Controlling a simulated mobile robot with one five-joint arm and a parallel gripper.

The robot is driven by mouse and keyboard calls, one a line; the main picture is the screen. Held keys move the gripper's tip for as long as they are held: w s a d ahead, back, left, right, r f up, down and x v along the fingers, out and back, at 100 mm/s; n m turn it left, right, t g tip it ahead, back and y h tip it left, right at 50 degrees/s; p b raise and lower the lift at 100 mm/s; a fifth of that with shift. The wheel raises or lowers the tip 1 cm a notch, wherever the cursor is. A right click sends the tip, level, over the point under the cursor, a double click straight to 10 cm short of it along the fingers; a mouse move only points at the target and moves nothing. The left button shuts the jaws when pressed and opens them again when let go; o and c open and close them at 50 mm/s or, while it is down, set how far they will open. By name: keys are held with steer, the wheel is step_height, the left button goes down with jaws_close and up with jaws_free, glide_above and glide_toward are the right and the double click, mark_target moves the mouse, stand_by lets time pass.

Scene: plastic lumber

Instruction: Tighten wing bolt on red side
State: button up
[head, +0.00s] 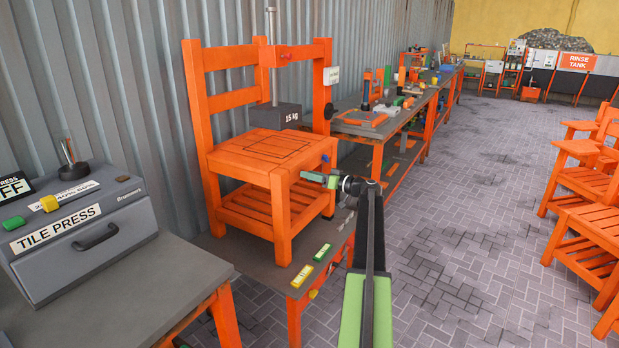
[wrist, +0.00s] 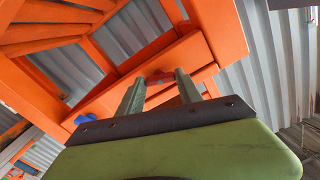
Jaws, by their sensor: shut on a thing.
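The orange chair (head: 256,146) stands on a low bench. My gripper (head: 306,177) reaches from the right to the chair's near right side, just below the seat. In the wrist view its two green fingers (wrist: 160,80) point up at an orange rail. A red wing bolt (wrist: 161,75) shows between the fingertips, and the gripper is shut on it. The bolt is mostly covered by the fingers, so how far it is screwed in cannot be told. A blue wing bolt (wrist: 86,118) sits farther along the chair, apart from the gripper; it also shows in the head view (head: 325,158).
A dark 15 kg weight (head: 276,116) hangs on a rod above the seat. A green block (head: 322,252) and a yellow block (head: 300,276) lie on the bench front. A grey tile press (head: 75,235) stands left. Paved floor (head: 455,190) is open to the right.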

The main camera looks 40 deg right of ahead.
steer(key=shift+c, duration=1.2)
steer(key=shift+a+f, duration=0.1)
steer(key=shift+a, duration=0.4)
steer(key=shift+w+d, duration=0.1)
steer(key=shift+d, duration=0.25)
